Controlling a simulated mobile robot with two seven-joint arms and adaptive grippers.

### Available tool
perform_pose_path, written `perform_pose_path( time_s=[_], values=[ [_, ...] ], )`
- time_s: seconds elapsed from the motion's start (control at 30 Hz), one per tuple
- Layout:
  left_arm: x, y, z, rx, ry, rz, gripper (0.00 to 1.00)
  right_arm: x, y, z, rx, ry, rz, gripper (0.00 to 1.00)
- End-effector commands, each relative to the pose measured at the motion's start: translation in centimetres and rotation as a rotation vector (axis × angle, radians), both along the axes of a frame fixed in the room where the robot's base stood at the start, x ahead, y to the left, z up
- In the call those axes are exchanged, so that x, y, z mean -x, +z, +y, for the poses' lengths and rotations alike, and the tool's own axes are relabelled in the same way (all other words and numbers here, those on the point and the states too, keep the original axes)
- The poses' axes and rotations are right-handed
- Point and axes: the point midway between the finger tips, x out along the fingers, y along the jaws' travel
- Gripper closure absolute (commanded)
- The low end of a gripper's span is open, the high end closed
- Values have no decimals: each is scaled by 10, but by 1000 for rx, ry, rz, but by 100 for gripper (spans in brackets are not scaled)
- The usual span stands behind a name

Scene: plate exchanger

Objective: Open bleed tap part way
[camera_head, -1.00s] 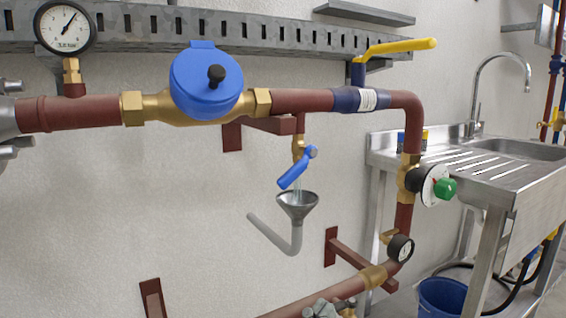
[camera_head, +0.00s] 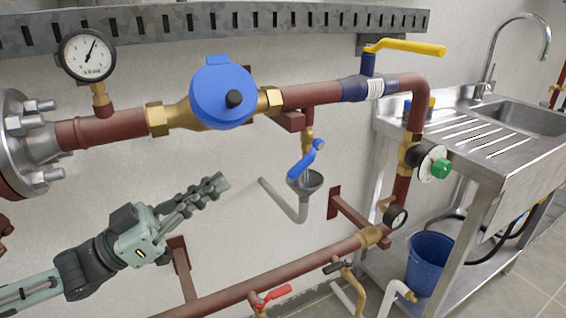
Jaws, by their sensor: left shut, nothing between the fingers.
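The bleed tap is a small brass tap with a blue lever (camera_head: 307,158), hanging below the upper red-brown pipe. Its lever slants down to the left. A grey funnel (camera_head: 313,184) with a bent drain pipe sits just beneath it; pale thin streaks, perhaps water, show between lever and funnel. My left gripper (camera_head: 222,183) is shut and empty, to the left of the funnel and apart from the tap, its fingers pointing right and slightly up. My right gripper is not in view.
A yellow lever (camera_head: 405,47) stands above right. The lower pipe (camera_head: 300,262) crosses below with red-handled (camera_head: 273,293) and black-handled taps. The sink (camera_head: 490,120) is right.

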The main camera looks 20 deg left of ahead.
Motion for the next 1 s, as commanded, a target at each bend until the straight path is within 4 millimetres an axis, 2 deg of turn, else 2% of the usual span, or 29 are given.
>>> perform_pose_path(
  time_s=[0.23, 0.5, 0.83, 1.0],
  values=[
    [-11, 7, -10, 0, -2, -5, 100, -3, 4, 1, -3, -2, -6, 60],
    [-42, 22, -33, 0, -1, -5, 100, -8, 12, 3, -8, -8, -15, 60],
    [-74, 39, -57, -1, 1, -5, 100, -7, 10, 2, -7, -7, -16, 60],
    [-85, 17, -66, 0, 2, -1, 100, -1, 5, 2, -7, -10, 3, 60]
  ],
)
